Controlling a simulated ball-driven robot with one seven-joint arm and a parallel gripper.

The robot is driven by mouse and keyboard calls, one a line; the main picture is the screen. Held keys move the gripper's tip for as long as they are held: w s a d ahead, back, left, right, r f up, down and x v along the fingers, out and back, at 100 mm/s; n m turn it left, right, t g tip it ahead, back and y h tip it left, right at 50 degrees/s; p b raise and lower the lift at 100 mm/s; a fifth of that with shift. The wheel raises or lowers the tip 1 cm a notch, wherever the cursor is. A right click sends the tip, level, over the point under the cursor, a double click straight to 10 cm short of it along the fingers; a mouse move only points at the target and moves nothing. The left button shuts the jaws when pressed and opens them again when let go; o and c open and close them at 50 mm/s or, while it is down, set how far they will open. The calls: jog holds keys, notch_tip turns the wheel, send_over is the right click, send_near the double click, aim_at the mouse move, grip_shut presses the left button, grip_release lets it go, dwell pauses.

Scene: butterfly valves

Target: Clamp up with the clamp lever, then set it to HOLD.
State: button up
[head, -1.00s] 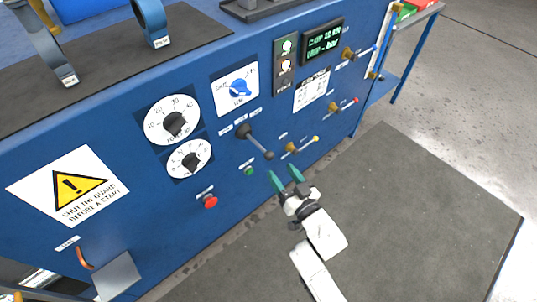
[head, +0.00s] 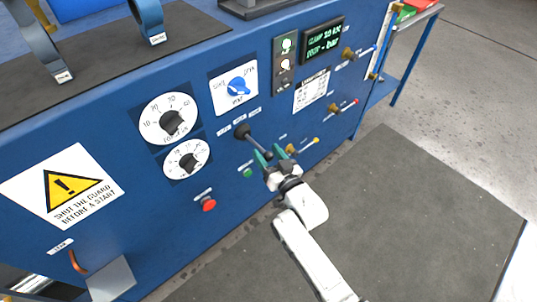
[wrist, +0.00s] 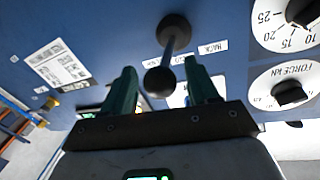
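My gripper (head: 273,158) has green fingers and is at the knob end of the lever. In the wrist view the fingers are open, one on each side of the knob, with a visible gap on both sides. The display (head: 323,40) shows green text with a CLAMP line, too small to read surely.
A green button (head: 247,172) and a red button (head: 208,204) are to the left and below. The grey floor mat (head: 400,220) is clear.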

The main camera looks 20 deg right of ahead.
grip_shut()
dwell(0.3)
jog(key=shift+r, duration=0.1)
